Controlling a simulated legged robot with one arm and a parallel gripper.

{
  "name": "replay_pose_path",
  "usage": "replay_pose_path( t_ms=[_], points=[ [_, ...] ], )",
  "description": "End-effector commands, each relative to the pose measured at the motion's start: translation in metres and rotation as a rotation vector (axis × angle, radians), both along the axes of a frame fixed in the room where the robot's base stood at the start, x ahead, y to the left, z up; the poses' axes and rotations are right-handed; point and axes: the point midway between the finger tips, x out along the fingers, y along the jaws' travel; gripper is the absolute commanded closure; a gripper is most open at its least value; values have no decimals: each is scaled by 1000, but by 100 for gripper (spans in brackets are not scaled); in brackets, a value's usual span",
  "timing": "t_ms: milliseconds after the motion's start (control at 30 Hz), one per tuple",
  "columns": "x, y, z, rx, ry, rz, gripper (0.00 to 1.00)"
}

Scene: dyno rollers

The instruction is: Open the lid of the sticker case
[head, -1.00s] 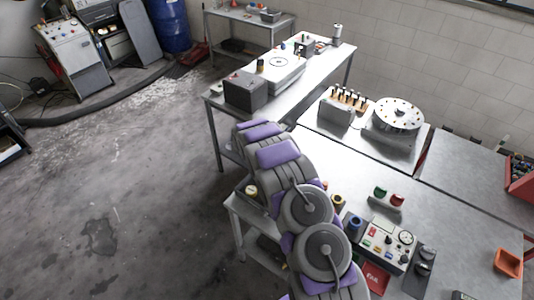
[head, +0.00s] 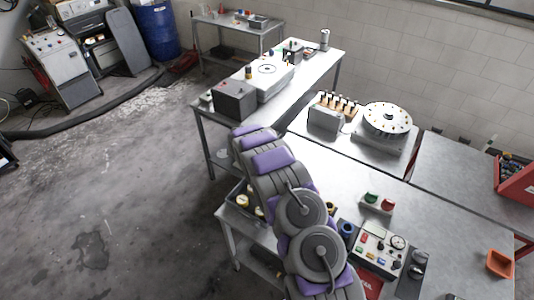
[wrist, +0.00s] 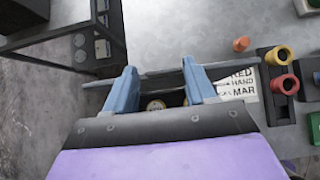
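My gripper (wrist: 160,82) shows in the wrist view with its two blue-grey fingers spread apart and nothing held between them. A dark open-looking container (wrist: 172,97) with pale round items in it shows between and beyond the fingers. It may be the sticker case, but I cannot tell for sure, and its lower part is hidden by my gripper body. In the head view a dark bin (head: 236,193) with cream round items sits at the left edge of the near table, beside my arm. My gripper is hidden there. I cannot tell whether the fingers touch anything.
A white lettered sign (wrist: 240,85), a red ring-topped part (wrist: 283,82) and an orange cone (wrist: 241,44) lie to the right. On the near table are a control box (head: 380,245) and an orange tray (head: 500,264). Floor left of the tables is clear.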

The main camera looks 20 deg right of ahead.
Motion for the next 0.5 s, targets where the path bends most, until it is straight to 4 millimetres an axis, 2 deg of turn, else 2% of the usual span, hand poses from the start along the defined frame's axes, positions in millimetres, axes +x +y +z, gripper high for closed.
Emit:
replay_pose_path(
  t_ms=[33, 167, 500],
  points=[
    [0, 0, 0, 0, 1, -1, 40],
    [-1, 0, -2, 0, 3, -2, 28],
    [-3, 1, 0, 0, 5, -3, 28]
  ],
)
